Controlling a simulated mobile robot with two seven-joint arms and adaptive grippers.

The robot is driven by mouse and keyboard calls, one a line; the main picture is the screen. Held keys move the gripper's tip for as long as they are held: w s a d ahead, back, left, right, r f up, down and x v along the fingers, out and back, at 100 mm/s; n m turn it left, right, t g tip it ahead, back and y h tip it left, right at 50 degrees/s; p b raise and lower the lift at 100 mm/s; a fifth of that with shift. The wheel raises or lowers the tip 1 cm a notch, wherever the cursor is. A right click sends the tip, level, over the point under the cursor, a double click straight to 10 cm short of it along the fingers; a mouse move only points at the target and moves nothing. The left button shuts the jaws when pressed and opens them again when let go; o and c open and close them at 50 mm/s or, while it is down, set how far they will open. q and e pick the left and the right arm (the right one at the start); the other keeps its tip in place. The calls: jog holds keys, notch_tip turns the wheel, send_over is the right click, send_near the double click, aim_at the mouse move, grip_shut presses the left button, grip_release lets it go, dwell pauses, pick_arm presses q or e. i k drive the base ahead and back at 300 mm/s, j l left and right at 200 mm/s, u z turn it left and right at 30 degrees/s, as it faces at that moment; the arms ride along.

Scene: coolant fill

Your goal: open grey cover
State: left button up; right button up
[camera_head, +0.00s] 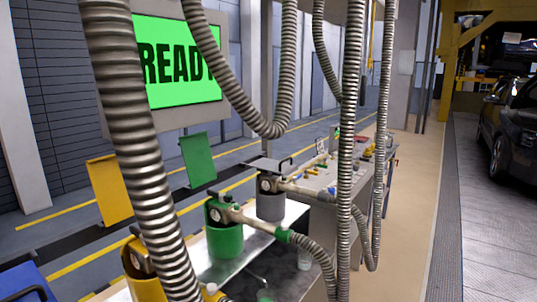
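The grey cover (266,163) is a flat plate with a dark handle (287,164) at its right side. It lies roughly level over the grey canister (270,205), not upright. The canister's dark upper part with a round pale fitting shows below the cover. A pale pipe runs from there to the right into a ribbed hose. Neither of my grippers is in view.
The green cover (198,159) and yellow cover (110,189) stand upright behind the green canister (224,238) and yellow canister (140,270). Ribbed hoses (135,130) hang in front. A blue panel (25,283) is at bottom left. A screen (178,62) reads "READY".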

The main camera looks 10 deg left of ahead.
aim_at(283, 168)
jog(key=i+l+u, duration=0.2)
jog(key=i+l, duration=0.15)
jog(key=i+l+u, duration=0.2)
jog(key=i+l, duration=0.15)
jog(key=i+l+u, duration=0.25)
jog(key=l, duration=0.25)
jog(key=i+l+u, duration=0.2)
jog(key=l, duration=0.3)
jog(key=i, duration=0.1)
